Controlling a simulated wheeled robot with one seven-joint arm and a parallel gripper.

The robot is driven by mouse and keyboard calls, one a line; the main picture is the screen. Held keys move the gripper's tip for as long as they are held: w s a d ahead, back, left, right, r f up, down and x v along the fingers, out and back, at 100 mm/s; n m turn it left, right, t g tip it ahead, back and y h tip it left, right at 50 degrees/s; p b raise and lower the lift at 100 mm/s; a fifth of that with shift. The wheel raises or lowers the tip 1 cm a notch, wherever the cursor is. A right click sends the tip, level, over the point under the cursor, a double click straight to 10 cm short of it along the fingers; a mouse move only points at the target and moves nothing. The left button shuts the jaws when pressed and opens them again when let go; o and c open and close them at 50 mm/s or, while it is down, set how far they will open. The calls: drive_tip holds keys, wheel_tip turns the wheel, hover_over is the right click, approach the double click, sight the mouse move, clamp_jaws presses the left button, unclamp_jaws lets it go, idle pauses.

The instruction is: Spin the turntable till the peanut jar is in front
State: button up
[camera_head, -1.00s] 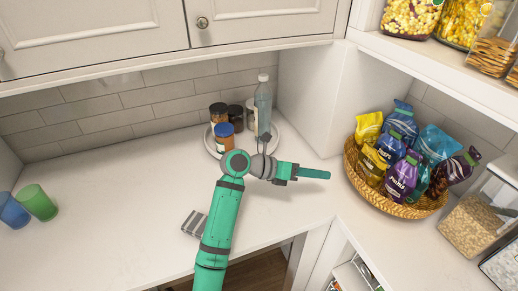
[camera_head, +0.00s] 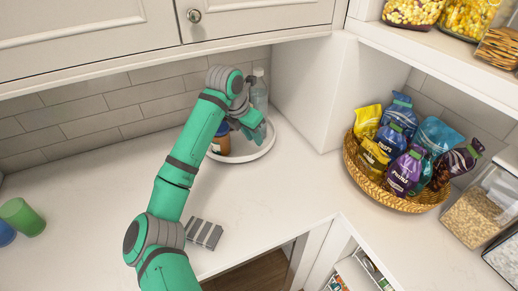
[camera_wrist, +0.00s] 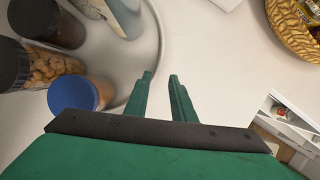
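The turntable (camera_head: 262,150) is a white round tray with a raised rim, at the back of the counter by the corner wall. The wrist view shows its rim (camera_wrist: 157,40) beside my fingers. A dark-lidded jar of nuts (camera_wrist: 42,66), likely the peanut jar, stands on it at the left of the wrist view; my arm hides it in the head view. A blue-lidded jar (camera_wrist: 85,93) stands beside it, its brown body (camera_head: 221,145) partly visible in the head view. My gripper (camera_wrist: 161,75) is open and empty, with a narrow gap, at the turntable's right rim; contact cannot be told.
A clear bottle (camera_head: 260,90) and a dark-lidded jar (camera_wrist: 50,22) also stand on the turntable. A wicker basket of snack bags (camera_head: 420,207) stands right. A small grey striped object (camera_head: 205,233) lies near the front edge; a green cup (camera_head: 22,217) is left. The central counter is clear.

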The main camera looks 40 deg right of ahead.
sight(262, 154)
drive_tip(key=x, duration=0.8)
drive_tip(key=shift+d+f, duration=0.15)
drive_tip(key=shift+f, duration=0.25)
clamp_jaws()
idle(1.0)
